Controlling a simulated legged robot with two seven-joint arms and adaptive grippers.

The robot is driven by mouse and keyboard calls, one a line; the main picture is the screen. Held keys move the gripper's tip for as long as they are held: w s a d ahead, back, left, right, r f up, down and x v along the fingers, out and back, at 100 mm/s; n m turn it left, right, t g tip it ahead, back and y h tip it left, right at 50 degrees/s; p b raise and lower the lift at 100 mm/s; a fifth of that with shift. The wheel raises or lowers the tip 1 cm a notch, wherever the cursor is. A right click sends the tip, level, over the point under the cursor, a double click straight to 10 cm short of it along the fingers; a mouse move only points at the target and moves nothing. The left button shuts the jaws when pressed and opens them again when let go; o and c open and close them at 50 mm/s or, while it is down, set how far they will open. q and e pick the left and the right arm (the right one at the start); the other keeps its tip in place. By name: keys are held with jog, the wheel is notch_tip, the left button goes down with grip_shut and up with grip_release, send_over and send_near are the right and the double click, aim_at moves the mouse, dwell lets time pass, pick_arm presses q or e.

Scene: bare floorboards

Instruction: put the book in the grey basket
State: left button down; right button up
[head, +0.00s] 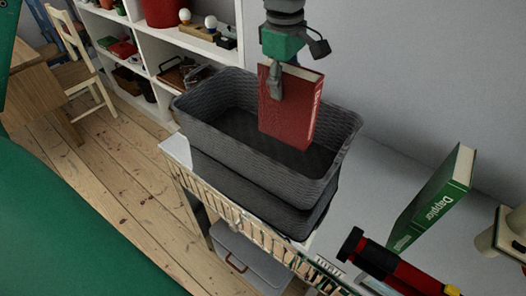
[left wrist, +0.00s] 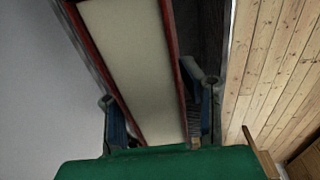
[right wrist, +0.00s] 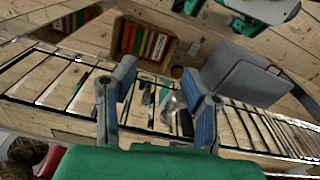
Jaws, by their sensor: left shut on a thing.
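The red book (head: 290,110) is upright with its spine to the right, above or partly inside the grey basket (head: 245,165). I cannot tell whether its lower edge touches the basket floor. My left gripper (head: 275,80) comes down from above and is shut on the book's upper part. In the left wrist view the book's pale page edge (left wrist: 135,70) lies between the two fingers. The basket is woven, dark grey and stands on a light table, apparently stacked over a second one. My right gripper (right wrist: 158,100) shows only in the right wrist view, open and empty.
A green book (head: 435,200) leans on the table to the right, near a red and black object (head: 390,268). A white shelf (head: 155,50) with small items stands behind left. A grey bin (head: 245,262) sits below the table. A wooden chair (head: 75,60) is at far left.

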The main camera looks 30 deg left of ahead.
aim_at(283, 128)
pick_arm(q)
jog(key=shift+w+f+b, duration=0.25)
jog(key=shift+f+b, duration=0.2)
jog(key=shift+f, duration=0.7)
jog(key=f, duration=0.5)
jog(key=shift+s+d+f, duration=0.1)
jog(key=shift+d+f, duration=0.25)
jog(key=f, duration=0.3)
jog(key=shift+s+a+f+b, duration=0.1)
jog(key=shift+a+f+b, duration=0.05)
jog(key=shift+a+b, duration=0.15)
jog(key=shift+f, duration=0.4)
jog(key=shift+d, duration=0.1)
pick_arm(e)
notch_tip(283, 128, down, 2)
jog(key=shift+w+d+f, duration=0.1)
jog(key=shift+w+f, duration=0.05)
pick_arm(q)
jog(key=c, duration=1)
grip_release()
jog(key=shift+d, duration=0.1)
